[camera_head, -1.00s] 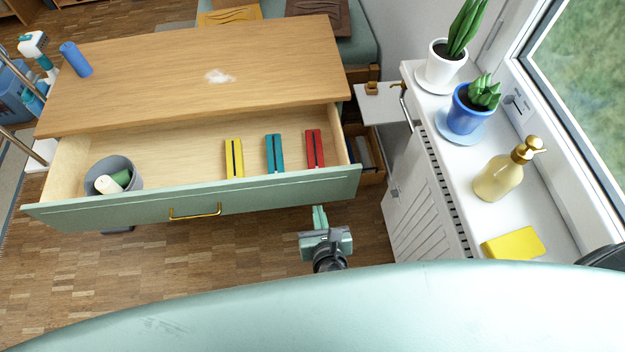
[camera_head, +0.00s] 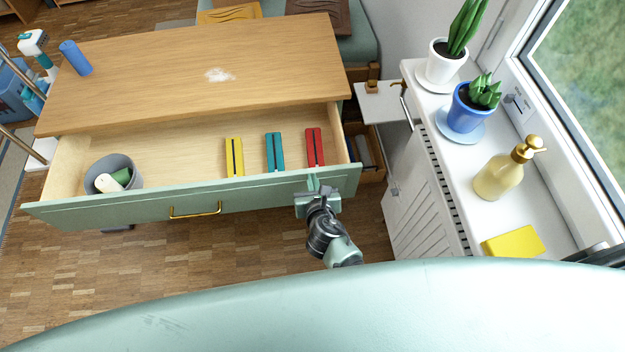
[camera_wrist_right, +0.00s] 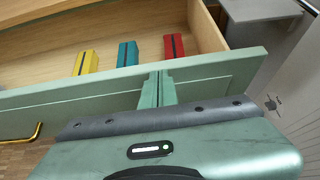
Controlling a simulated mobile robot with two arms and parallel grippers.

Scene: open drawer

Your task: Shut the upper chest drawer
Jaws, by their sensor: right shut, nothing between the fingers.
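The upper chest drawer (camera_head: 130,210) is pulled out, with a pale green front and a brass handle (camera_head: 195,210). Its front also shows in the right wrist view (camera_wrist_right: 225,75). My right gripper (camera_head: 314,185) is at the right part of the drawer front, right of the handle. In the right wrist view its shut fingers (camera_wrist_right: 158,88) overlap the drawer front near its top edge. They hold nothing; I cannot tell for sure whether they touch the front. My left gripper is not in view.
Inside the drawer are yellow (camera_head: 234,157), teal (camera_head: 275,152) and red (camera_head: 315,147) items and a grey bowl (camera_head: 113,172). A white radiator cover (camera_head: 425,200) with plants (camera_head: 470,105) and a soap bottle (camera_head: 500,175) stands at right. The floor before the drawer is clear.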

